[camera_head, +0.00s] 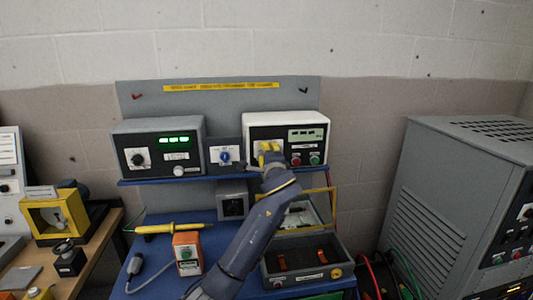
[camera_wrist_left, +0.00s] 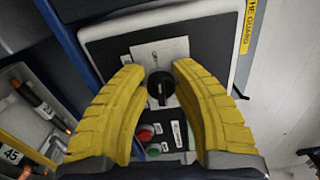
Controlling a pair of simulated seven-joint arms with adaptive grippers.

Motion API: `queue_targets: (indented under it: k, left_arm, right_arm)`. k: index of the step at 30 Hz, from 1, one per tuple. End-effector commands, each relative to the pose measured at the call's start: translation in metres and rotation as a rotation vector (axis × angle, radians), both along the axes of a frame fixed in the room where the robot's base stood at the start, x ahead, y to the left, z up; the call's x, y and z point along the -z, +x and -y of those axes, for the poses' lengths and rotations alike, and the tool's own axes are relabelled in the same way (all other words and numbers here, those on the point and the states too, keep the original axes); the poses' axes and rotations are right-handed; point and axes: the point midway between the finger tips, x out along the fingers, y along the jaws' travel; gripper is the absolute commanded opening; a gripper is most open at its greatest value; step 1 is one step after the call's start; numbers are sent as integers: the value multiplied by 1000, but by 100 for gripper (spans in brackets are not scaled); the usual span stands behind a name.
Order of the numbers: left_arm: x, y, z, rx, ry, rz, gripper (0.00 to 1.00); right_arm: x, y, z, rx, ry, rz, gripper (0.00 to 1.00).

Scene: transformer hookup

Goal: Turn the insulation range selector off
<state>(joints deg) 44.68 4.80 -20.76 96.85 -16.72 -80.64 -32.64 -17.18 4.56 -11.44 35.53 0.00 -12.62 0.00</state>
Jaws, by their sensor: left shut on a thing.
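A white-cased instrument (camera_head: 258,118) with a dark front panel, a small display and red and green buttons stands on the blue shelf at the right. In the left wrist view it shows (camera_wrist_left: 100,36) with a black selector knob (camera_wrist_left: 161,90) on a white label plate. My left gripper (camera_head: 269,149) reaches up to this panel, and its yellow fingers hide the knob in the head view. In the left wrist view the left gripper (camera_wrist_left: 158,76) has one finger on each side of the knob, closed on it. The knob's exact setting is too small to read. My right gripper is not in view.
A grey instrument (camera_head: 160,128) with a lit green display and a small box with a blue knob (camera_head: 225,156) stand to the left. Below are a yellow probe (camera_head: 172,228), an orange meter (camera_head: 187,252) and an open grey case (camera_head: 341,254). A grey cabinet (camera_head: 432,215) stands right.

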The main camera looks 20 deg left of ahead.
Motion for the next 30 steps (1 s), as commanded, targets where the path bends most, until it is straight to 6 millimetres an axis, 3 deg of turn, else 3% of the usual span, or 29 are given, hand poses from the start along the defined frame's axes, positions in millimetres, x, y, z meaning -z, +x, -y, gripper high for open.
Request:
queue_targets:
  k: [6,15,16,20,30]
  left_arm:
    - [1,0,0,1,-92,46,0]
    - [0,0,-1,0,-94,48,0]
    - [0,0,-1,0,-94,48,31]
    - [1,0,-1,0,-93,48,46]
    - [1,-3,2,1,-93,47,46]
  right_arm:
    - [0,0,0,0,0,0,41]
    - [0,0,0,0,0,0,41]
    - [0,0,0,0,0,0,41]
    - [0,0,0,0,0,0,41]
    - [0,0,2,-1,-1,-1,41]
